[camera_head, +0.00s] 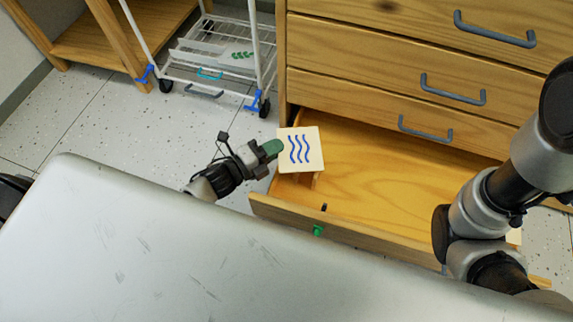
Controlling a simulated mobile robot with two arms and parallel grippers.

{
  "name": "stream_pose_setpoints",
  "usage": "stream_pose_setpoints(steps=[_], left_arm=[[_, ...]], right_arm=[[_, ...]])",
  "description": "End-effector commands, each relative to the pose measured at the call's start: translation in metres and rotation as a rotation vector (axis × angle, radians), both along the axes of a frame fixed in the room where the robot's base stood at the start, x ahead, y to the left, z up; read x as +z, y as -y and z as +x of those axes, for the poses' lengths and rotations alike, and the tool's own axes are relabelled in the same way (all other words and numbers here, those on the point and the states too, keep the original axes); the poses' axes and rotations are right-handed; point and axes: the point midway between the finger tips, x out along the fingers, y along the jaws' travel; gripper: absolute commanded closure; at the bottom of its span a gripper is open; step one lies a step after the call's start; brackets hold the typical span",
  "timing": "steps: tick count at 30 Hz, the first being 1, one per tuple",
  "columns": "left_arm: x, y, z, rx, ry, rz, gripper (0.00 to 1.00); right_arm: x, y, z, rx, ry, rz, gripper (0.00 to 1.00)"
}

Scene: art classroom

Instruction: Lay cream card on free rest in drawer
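The cream card (307,158), square with three blue wavy lines, is at the left end of the open wooden drawer (385,180). My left gripper (271,149), with green fingertips, is shut on the card's left edge. The card appears to be held above the drawer; its exact height is unclear. A small wooden piece (318,180), perhaps a rest, shows just below the card, mostly hidden by it. My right arm crosses the drawer's right end, and its gripper is not visible.
Closed drawers with grey handles (453,92) rise behind the open one. A green piece (318,230) is on its front panel. A grey tabletop (200,250) fills the foreground. A white wire cart (215,62) stands at the back left. The drawer's middle looks empty.

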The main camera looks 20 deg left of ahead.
Motion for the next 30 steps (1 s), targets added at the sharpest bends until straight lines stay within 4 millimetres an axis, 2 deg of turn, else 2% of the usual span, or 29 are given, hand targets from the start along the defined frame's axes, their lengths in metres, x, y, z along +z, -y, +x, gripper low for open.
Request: stream_pose_setpoints(steps=[1,8,15,27,30], left_arm=[[-0.018,0.000,0.000,0.000,0.000,-0.001,1.00],[-0.034,0.000,0.000,0.001,0.001,0.001,1.00],[-0.067,0.000,0.000,0.000,0.000,0.000,1.00],[-0.070,0.000,0.000,0.001,0.000,0.000,1.00],[-0.068,0.000,0.000,0.001,0.000,0.000,0.83]], right_arm=[[-0.017,0.000,0.001,-0.001,-0.005,0.000,0.63],[-0.028,0.000,0.001,-0.001,-0.005,-0.001,0.63],[-0.055,0.000,0.001,-0.001,-0.005,-0.001,0.63],[-0.056,0.000,0.001,-0.001,-0.004,-0.001,0.63],[-0.055,0.000,0.001,0.000,-0.004,-0.001,0.63]])
